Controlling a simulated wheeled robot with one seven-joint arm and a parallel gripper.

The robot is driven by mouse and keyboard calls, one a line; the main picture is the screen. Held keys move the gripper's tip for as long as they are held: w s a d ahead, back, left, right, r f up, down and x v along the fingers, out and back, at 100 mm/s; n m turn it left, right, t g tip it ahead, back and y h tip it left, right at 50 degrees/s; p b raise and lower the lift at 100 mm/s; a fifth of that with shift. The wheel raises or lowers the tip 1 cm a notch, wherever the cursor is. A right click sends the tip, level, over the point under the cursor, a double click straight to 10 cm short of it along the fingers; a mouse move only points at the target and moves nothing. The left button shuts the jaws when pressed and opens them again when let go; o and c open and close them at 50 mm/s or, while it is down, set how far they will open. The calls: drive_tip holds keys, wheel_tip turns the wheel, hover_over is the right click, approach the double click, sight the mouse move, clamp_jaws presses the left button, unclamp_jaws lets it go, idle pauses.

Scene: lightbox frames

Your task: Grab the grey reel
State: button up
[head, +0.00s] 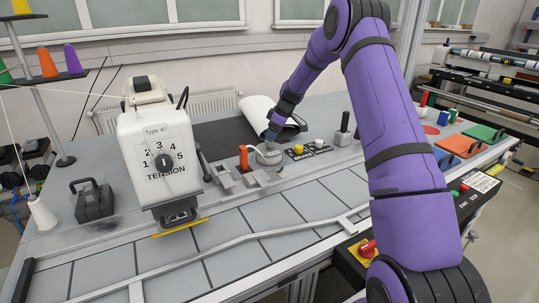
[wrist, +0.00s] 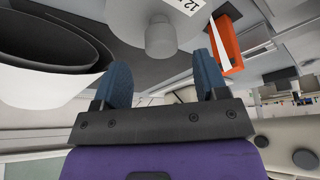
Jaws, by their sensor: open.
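The grey reel (head: 268,157) sits on the bench among small grey fixtures, right of the white machine head. It is small in the head view and partly hidden by my gripper (head: 273,135), which points down at it from above. In the wrist view, a pale grey disc with a round knob (wrist: 160,38) and a "12" label shows at the top; it looks like the reel. My gripper's two blue fingers (wrist: 162,68) are apart and empty. The knob lies just beyond the fingertips, in line with the gap; contact cannot be told.
An orange piece (head: 244,158) stands close left of the reel and shows beside it in the wrist view (wrist: 228,45). A yellow button (head: 298,149) and a black lever (head: 343,130) are to the right. The white machine (head: 160,155) stands left; a white roll (head: 256,108) lies behind.

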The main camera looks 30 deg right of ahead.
sight(269, 150)
drive_tip(key=x, duration=0.4)
drive_tip(key=shift+s+f, duration=0.1)
drive_tip(key=shift+f, duration=0.2)
drive_tip(key=shift+c, duration=0.4)
clamp_jaws()
